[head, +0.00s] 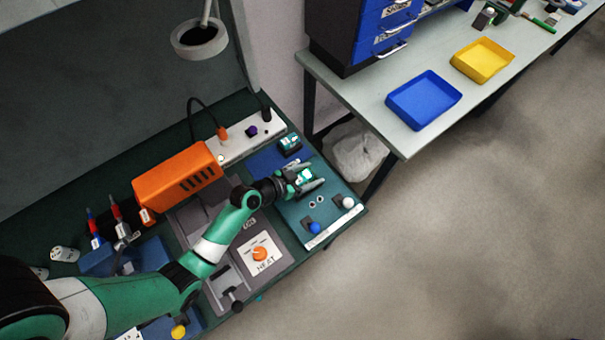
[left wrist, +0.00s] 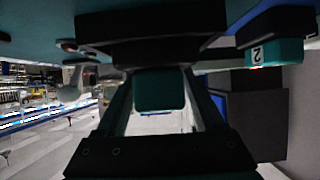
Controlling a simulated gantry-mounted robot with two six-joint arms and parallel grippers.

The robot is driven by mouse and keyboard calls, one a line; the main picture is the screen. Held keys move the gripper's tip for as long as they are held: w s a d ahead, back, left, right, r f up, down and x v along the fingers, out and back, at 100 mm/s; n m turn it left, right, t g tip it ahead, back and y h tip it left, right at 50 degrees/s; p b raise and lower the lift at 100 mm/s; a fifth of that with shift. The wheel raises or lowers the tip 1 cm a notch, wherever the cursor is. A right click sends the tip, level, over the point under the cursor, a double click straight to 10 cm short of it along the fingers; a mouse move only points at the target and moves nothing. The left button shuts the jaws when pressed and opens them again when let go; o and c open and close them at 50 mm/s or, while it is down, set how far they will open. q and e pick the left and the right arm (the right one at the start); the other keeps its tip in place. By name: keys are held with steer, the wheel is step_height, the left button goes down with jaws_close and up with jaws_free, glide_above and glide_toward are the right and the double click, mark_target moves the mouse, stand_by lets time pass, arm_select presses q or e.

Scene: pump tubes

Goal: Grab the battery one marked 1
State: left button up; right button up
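My left gripper (head: 315,172) is at the teal panel at the right end of the bench, with one finger on each side of a teal-and-white battery (head: 304,175). In the left wrist view this teal battery (left wrist: 160,90) sits between the two fingers. I cannot tell whether they touch it, and no number shows on its visible face. A second teal battery (head: 290,145) stands just behind, on a blue base. In the left wrist view this second battery (left wrist: 262,53) bears an upside-down 2. My right gripper is not in view.
An orange box (head: 177,187) and a white power strip (head: 250,139) lie behind the arm. An orange HEAT knob (head: 260,254) and levers with blue (head: 314,228) and white (head: 348,202) balls are nearby. A side table holds blue (head: 424,99) and yellow (head: 482,61) trays.

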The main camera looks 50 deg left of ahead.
arm_select(q)
jaws_close()
steer(key=shift+r, duration=0.15)
steer(key=shift+r+p, duration=0.3)
steer(key=shift+p, duration=0.1)
steer(key=r+p, duration=0.4)
steer(key=shift+s+d, duration=0.1)
steer(key=shift+d, duration=0.2)
steer(key=s+d+r+p, duration=0.5)
steer(key=d+r+p, duration=0.3)
steer(key=d+p, duration=0.4)
steer(key=shift+d+p, duration=0.25)
steer(key=shift+p, duration=1.5)
